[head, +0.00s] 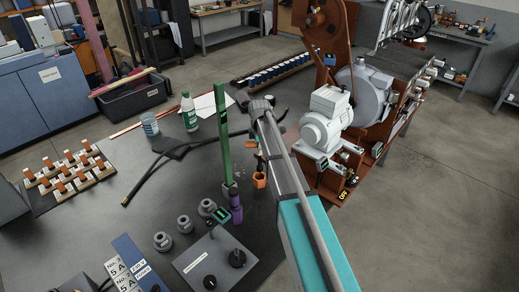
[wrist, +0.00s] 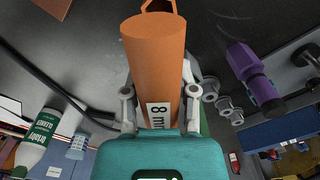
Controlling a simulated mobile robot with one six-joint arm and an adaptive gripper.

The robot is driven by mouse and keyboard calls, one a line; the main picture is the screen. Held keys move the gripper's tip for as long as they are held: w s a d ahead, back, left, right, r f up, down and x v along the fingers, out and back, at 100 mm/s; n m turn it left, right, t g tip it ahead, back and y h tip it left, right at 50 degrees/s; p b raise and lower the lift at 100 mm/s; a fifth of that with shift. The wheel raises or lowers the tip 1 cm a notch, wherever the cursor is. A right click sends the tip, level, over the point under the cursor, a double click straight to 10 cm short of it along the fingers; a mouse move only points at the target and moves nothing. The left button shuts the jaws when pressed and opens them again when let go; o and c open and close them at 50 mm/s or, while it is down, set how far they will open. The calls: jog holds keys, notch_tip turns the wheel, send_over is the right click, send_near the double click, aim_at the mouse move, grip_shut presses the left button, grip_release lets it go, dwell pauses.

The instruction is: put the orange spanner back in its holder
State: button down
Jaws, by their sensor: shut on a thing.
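The orange spanner shows in the wrist view as a thick orange cylinder (wrist: 155,50) with a white "8 mm" label. My gripper (wrist: 160,95) is shut on it, one finger on each side. In the head view my arm hides most of the spanner and my gripper (head: 262,148). An orange six-sided holder (head: 259,181) stands on the dark table just below my gripper there. Part of its rim shows beyond the spanner's end in the wrist view (wrist: 158,5). I cannot tell whether the spanner touches it.
A grey control box (head: 215,262), several grey round parts (head: 163,241), a black cable (head: 145,180) and a green-and-white bottle (head: 189,112) are nearby.

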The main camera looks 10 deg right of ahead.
aim_at(259, 167)
jog(key=shift+f+b, duration=2.55)
jog(key=shift+f, duration=0.2)
jog(key=shift+f+b, duration=1.45)
jog(key=shift+b, duration=0.05)
jog(key=shift+c, duration=1.6)
grip_release()
jog(key=shift+r, duration=0.15)
notch_tip(259, 167, up, 16)
jog(key=p, duration=1.6)
jog(key=shift+f, duration=0.2)
